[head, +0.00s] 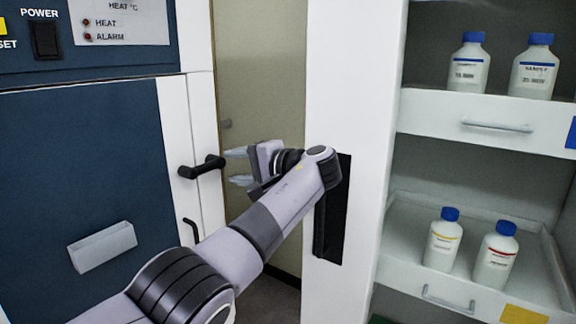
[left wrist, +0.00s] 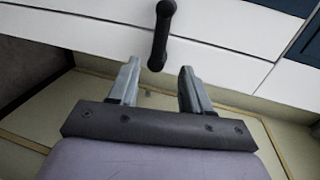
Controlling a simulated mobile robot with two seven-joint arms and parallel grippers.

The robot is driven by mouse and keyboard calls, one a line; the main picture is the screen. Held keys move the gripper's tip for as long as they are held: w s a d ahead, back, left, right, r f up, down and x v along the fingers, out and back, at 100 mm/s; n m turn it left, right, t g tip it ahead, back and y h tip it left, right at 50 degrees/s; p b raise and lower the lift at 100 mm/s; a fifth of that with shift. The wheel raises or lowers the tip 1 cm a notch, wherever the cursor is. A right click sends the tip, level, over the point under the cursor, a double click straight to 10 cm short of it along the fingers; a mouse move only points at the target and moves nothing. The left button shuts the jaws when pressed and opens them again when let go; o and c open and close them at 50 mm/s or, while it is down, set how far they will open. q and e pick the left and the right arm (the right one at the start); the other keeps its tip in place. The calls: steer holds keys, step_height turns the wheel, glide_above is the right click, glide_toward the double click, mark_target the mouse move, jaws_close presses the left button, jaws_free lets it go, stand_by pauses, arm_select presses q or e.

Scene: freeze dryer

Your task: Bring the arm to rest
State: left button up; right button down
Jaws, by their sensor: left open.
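My left arm reaches in from the bottom left of the head view. Its gripper (head: 238,166) is open, with its two fingers pointing left toward a black door handle (head: 202,167) on the freeze dryer's white edge. In the left wrist view the open gripper (left wrist: 156,85) shows nothing between its fingers. The black handle also shows there (left wrist: 161,36), just ahead of the fingertips and seemingly apart from them. The freeze dryer's blue door (head: 90,180) looks closed. My right gripper is not in view.
A white shelf unit (head: 500,120) stands at the right. It holds several white bottles with blue caps, two on the upper drawer (head: 415,107) and two on the lower tray (head: 400,258). A white post (head: 350,80) stands behind my wrist. A grey box-like pull (head: 102,246) sits on the door.

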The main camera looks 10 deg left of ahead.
arm_select(q)
steer(key=s+f+g+h, duration=0.1)
steer(key=s+f+h, duration=0.2)
steer(key=f, duration=0.9)
steer(key=s+f+h, duration=0.3)
steer(key=s+f, duration=0.1)
steer(key=f, duration=0.9)
steer(key=s+a+f+n+g+h, duration=0.15)
steer(key=s+f+h, duration=0.25)
steer(key=s+f, duration=0.8)
steer(key=s+r+n+h, duration=0.1)
steer(key=s+h, duration=0.1)
steer(key=s, duration=1)
steer(key=s+r+h, duration=0.2)
steer(key=s+h, duration=0.1)
steer(key=s, duration=0.9)
steer(key=w+d+f+t+h, duration=0.1)
steer(key=w+d+f+t, duration=0.2)
steer(key=w+f+t, duration=0.3)
steer(key=shift+w+d+f+t+h, duration=0.35)
steer(key=shift+f+t, duration=0.2)
steer(key=shift+f, duration=1.3)
